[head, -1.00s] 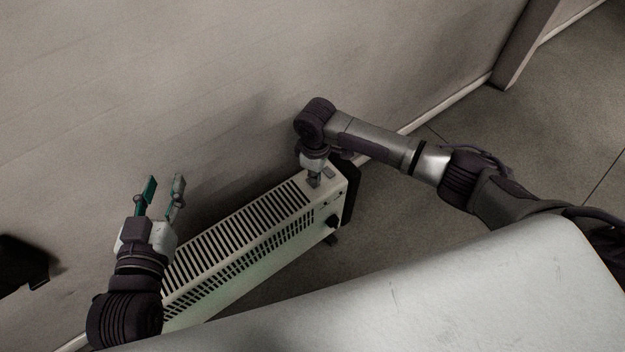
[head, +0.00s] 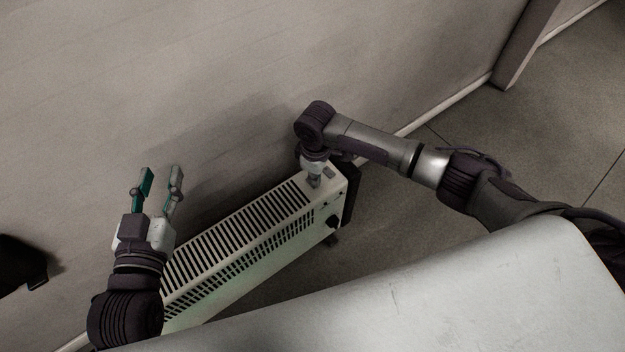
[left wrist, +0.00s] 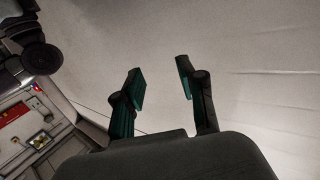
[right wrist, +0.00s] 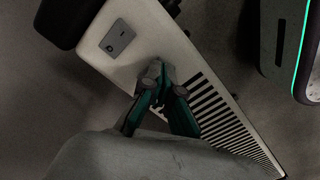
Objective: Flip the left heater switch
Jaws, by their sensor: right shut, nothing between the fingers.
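The white heater (head: 240,235) stands on the floor along the wall, with a slotted top. One grey switch (right wrist: 117,37) shows on the plain end of its top in the right wrist view, and small in the head view (head: 329,172). My right gripper (head: 315,183) points down at the heater top beside this switch. In the right wrist view its fingertips (right wrist: 162,78) are together and empty, at or just above the surface between the switch and the slots. They hide what lies under them; contact cannot be told. My left gripper (head: 159,180) is open and empty beyond the heater's left end.
The wall (head: 200,80) runs close behind the heater. A dark knob (head: 332,222) sits on the heater's front near its right end. A pale surface (head: 430,290) fills the foreground. Open floor (head: 560,150) lies to the right.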

